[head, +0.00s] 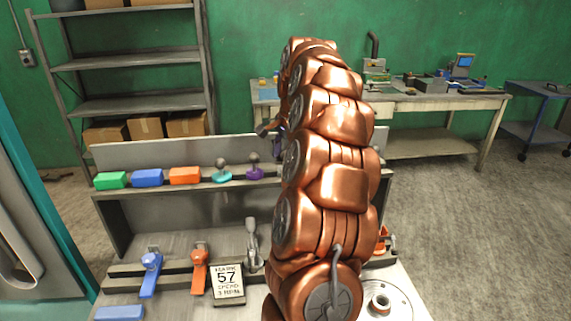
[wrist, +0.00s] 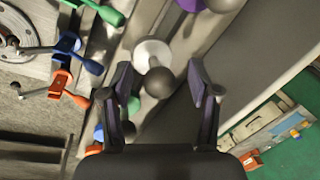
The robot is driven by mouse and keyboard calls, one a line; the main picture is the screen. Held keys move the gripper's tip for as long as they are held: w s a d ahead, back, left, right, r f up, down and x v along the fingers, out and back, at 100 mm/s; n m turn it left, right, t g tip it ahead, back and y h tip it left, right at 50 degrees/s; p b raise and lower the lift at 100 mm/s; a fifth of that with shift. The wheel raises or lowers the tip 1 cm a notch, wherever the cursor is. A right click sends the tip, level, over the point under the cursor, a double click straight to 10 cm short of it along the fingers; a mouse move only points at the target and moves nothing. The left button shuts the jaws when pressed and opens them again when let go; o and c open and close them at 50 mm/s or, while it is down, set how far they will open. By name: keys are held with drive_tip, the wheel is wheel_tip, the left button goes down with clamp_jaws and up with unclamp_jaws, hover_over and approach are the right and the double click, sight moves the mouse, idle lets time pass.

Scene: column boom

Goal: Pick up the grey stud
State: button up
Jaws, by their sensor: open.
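The grey stud has a pale grey round base (wrist: 152,52) with a dark grey ball knob on it. It stands on the shelf ledge in the wrist view. My gripper (wrist: 160,76) is open, with one finger on each side of the stud in the picture. The ball shows between the fingertips, with a gap on both sides; how far it is in depth I cannot tell. In the head view my copper arm covers the stud and nearly all of my gripper.
A purple stud (wrist: 190,4) and a green stud (wrist: 134,104) neighbour it on the ledge. In the head view, green (head: 111,180), blue (head: 147,177) and orange (head: 184,175) blocks and a teal stud (head: 222,175) line the ledge. Levers and a "57" card (head: 228,284) are below.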

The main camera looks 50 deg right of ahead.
drive_tip(key=shift+f, duration=0.15)
clamp_jaws()
idle(0.4)
